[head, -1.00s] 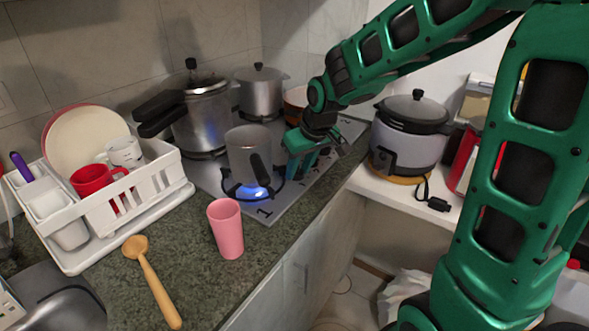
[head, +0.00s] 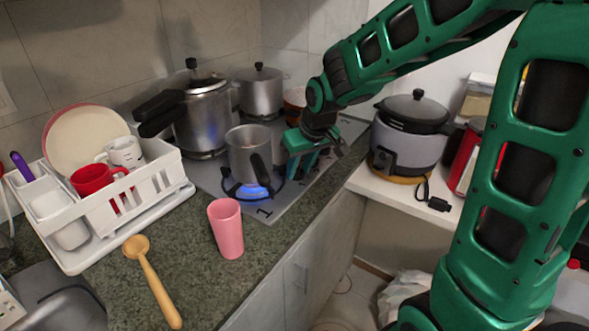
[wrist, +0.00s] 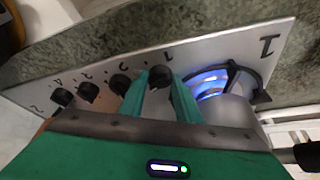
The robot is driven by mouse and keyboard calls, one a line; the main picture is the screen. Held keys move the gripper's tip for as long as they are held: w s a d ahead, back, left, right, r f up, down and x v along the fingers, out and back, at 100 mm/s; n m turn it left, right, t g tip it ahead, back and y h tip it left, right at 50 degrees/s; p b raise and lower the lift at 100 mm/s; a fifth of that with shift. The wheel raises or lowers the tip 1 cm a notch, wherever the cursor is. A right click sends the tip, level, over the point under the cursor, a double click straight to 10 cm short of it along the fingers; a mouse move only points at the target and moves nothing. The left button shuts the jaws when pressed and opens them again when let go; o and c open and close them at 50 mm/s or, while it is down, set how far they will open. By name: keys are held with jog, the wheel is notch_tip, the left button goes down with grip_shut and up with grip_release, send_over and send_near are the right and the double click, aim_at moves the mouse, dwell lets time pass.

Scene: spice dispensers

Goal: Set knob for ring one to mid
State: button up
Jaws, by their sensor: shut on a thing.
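The knob for ring one (wrist: 160,75) is a black knob on the steel hob panel, beside a printed 1 in the wrist view. My gripper (wrist: 160,90) has its two green fingers shut on this knob, one on each side. In the head view my gripper (head: 302,168) is low over the right side of the hob, and the knob is hidden there. Ring one (wrist: 212,82) burns with a blue flame. The flame (head: 252,192) also shows in the head view under a small steel pot (head: 247,150).
Other black knobs (wrist: 88,91) sit in a row to the left in the wrist view. A pressure cooker (head: 202,122) and another pot (head: 261,92) stand behind.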

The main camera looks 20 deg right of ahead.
jog(key=shift+s+d+f, duration=0.15)
jog(key=o, duration=1.1)
jog(key=shift+c, duration=0.2)
jog(key=v, duration=1)
jog(key=shift+r, duration=0.45)
